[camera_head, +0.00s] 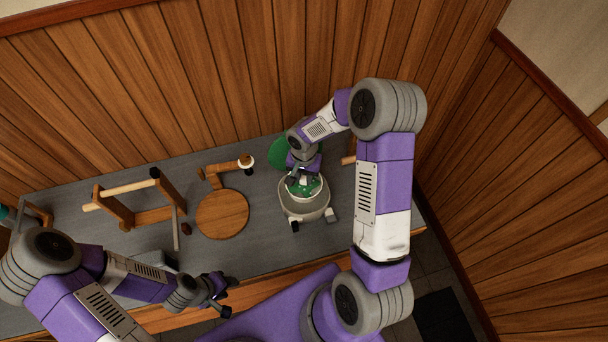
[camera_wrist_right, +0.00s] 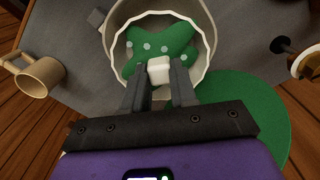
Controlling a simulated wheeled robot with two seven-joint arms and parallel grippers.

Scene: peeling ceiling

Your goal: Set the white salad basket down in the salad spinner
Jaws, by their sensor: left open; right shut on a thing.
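The salad spinner (camera_head: 306,213) is a pale round bowl on the grey table, with its rim also in the right wrist view (camera_wrist_right: 110,38). The white salad basket (camera_wrist_right: 203,70) has a wavy rim and a green inside with pale spots. It appears within the spinner's outline; whether it rests on the bottom I cannot tell. My right gripper (camera_wrist_right: 158,76) is shut on a small white block-like part over the basket's near side. In the head view this gripper (camera_head: 303,178) partly covers the basket. My left gripper (camera_head: 222,296) is open and empty near the table's front edge.
A green disc (camera_wrist_right: 245,115) lies beside the spinner. A tan mug (camera_wrist_right: 38,78) stands on the spinner's other side. A round wooden board (camera_head: 222,214) and a wooden rack (camera_head: 130,215) are to the left. A wood-panelled wall (camera_head: 240,80) stands behind the table.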

